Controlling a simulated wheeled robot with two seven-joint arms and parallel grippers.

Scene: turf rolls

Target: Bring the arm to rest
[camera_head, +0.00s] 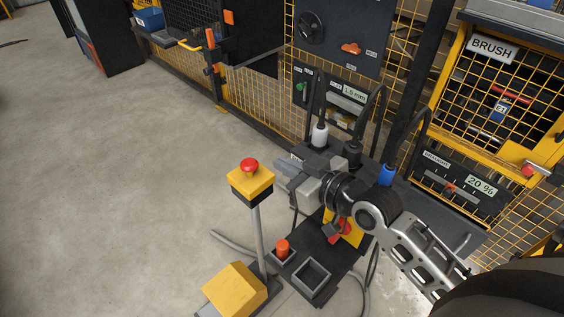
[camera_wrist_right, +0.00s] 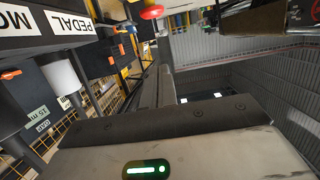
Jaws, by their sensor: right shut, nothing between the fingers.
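My right gripper (camera_head: 286,172) shows in the middle of the head view, its arm reaching in from the lower right. It is shut and empty, its fingers pointing left. It hangs just right of a yellow post box with a red button (camera_head: 250,167), and I see a small gap between them. My left gripper is not in view. In the right wrist view, the gripper's pale housing with a green light (camera_wrist_right: 146,169) fills the bottom, and a red button (camera_wrist_right: 151,12) shows at the top.
A yellow pedal cover (camera_head: 235,289) stands on the floor below the post. The floor at left is clear.

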